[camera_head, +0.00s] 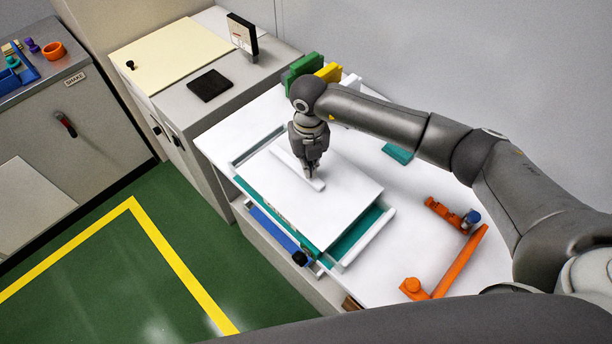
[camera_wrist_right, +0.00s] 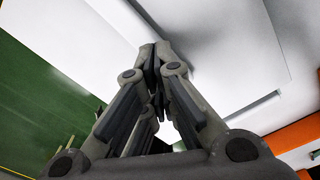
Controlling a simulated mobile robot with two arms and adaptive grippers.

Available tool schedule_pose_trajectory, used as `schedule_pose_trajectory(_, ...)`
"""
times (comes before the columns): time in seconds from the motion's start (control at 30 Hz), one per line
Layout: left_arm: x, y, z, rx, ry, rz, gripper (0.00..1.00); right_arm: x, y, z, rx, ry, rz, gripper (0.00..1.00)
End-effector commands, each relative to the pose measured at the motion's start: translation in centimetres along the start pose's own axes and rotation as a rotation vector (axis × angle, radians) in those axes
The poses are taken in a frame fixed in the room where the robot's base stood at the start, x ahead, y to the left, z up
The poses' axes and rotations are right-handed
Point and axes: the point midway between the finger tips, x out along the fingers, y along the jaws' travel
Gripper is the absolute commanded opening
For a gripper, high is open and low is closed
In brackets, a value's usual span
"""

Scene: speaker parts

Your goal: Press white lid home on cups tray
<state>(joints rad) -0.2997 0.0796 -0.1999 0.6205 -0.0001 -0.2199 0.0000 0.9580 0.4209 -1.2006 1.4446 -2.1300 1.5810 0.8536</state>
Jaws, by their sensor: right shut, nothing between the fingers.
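The white lid (camera_head: 341,200) is a flat panel with a raised white bar (camera_head: 287,160) across it. It lies over the teal cups tray (camera_head: 348,246), whose rim shows along the near and right sides. Whether the lid is fully seated I cannot tell. The cups are hidden under it. My right gripper (camera_head: 311,174) points down with its fingers shut and empty, at the bar near the middle of the lid. In the right wrist view the closed fingertips (camera_wrist_right: 158,50) are at or just above the white lid surface (camera_wrist_right: 215,50); contact is unclear. My left gripper is not in view.
White rails flank the tray on the white table (camera_head: 400,273). Orange parts (camera_head: 462,262) lie at the right and a small teal block (camera_head: 397,154) behind. Green (camera_head: 303,70) and yellow (camera_head: 329,72) blocks stand at the back. A blue bar (camera_head: 273,228) runs along the front edge.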

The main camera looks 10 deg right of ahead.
Motion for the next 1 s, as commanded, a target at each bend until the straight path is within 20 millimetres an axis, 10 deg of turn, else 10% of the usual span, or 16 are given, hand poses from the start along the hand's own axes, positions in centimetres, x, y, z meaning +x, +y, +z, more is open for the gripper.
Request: schedule_pose_trajectory(1.0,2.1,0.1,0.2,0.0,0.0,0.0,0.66,2.4,0.0,-0.1,-0.001,0.001,0.0,0.0)
